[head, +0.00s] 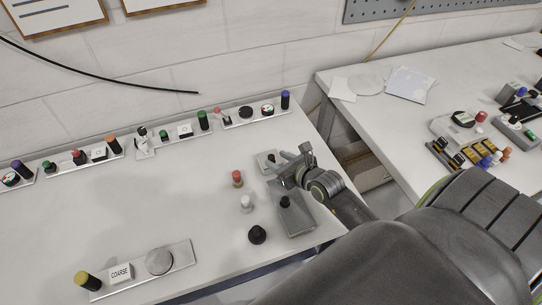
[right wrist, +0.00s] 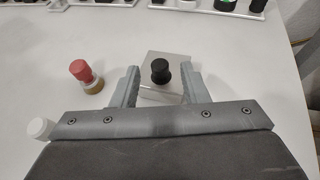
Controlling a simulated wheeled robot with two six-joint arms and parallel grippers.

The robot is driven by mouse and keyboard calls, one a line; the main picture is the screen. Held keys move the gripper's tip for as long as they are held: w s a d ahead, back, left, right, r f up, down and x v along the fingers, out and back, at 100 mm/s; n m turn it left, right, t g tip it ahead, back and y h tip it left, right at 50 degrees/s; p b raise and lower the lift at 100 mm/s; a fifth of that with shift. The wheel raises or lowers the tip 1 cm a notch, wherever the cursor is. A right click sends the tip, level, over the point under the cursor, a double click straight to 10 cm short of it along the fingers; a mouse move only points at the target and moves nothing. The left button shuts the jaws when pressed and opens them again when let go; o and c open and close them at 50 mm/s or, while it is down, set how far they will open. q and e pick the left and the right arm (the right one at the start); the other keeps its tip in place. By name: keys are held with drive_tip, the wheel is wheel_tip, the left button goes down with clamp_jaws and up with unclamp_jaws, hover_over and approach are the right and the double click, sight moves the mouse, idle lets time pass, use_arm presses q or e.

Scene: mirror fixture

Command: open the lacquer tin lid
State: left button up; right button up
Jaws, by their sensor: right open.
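A small light metal tin-like piece (head: 262,165) with a black knob (head: 271,157) on top stands near the right end of the table. In the right wrist view its pale flat top (right wrist: 158,56) and the black knob (right wrist: 160,70) show between my fingers. I cannot tell the lid from the body. My right gripper (head: 283,162) is open, with one finger on each side of the knob in the wrist view. A gap shows between each finger and the knob, so nothing is gripped. My left gripper is not in view.
A red-capped piece (head: 237,178), a white one (head: 246,203) and a black knob (head: 257,235) stand left of my right gripper. A grey plate with another black knob (head: 285,202) lies nearby. Control strips line the table's back. The table's middle left is clear.

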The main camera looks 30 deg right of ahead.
sight(271, 156)
drive_tip(key=shift+x, duration=2.1)
drive_tip(key=shift+r, duration=0.1)
clamp_jaws()
